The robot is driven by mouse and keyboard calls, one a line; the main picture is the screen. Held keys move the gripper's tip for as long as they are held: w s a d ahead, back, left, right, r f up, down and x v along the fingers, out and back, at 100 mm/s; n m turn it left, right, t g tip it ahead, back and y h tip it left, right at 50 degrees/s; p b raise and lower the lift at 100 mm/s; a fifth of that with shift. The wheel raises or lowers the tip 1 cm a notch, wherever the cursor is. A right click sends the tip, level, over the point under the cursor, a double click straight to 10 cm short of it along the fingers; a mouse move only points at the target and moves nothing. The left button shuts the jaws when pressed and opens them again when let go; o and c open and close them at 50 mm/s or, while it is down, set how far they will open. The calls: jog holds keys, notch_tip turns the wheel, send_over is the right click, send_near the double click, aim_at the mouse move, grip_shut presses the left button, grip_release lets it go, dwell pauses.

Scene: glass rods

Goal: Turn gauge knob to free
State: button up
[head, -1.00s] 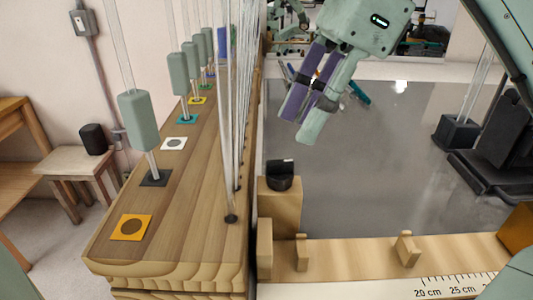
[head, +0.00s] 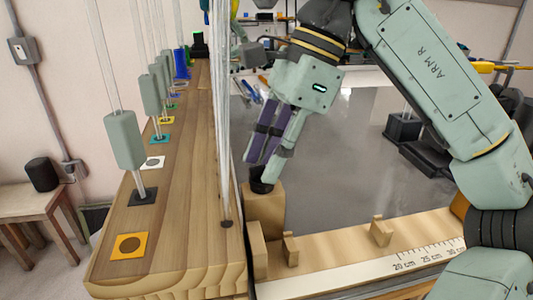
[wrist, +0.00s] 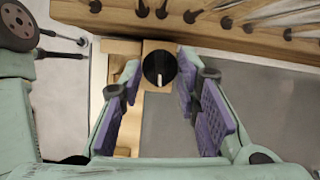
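The gauge knob (head: 261,185) is a round black knob on a wooden block (head: 265,205) beside the long wooden bench. In the wrist view the knob (wrist: 159,68) shows a white pointer line toward the bottom of the picture. My gripper (head: 264,168) comes down over the knob from above, tilted. In the wrist view my open gripper (wrist: 157,82) has its purple-padded fingers apart, one to each side of the knob. Neither finger visibly touches it, and how deep the knob sits between the tips is unclear. Its upper part is partly hidden by the fingers in the head view.
The long wooden bench (head: 180,230) with colored square markers and several upright rods stands left of the knob. One dark-footed rod (head: 226,223) is close by. A wooden rail with a scale (head: 430,252) and small upright pegs (head: 381,231) lies in front. Grey floor lies to the right.

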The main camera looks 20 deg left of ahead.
jog(key=shift+c, duration=0.4)
grip_shut()
jog(key=shift+m+t, duration=0.3)
jog(key=shift+m, duration=0.5)
jog(key=shift+o, duration=0.4)
grip_release()
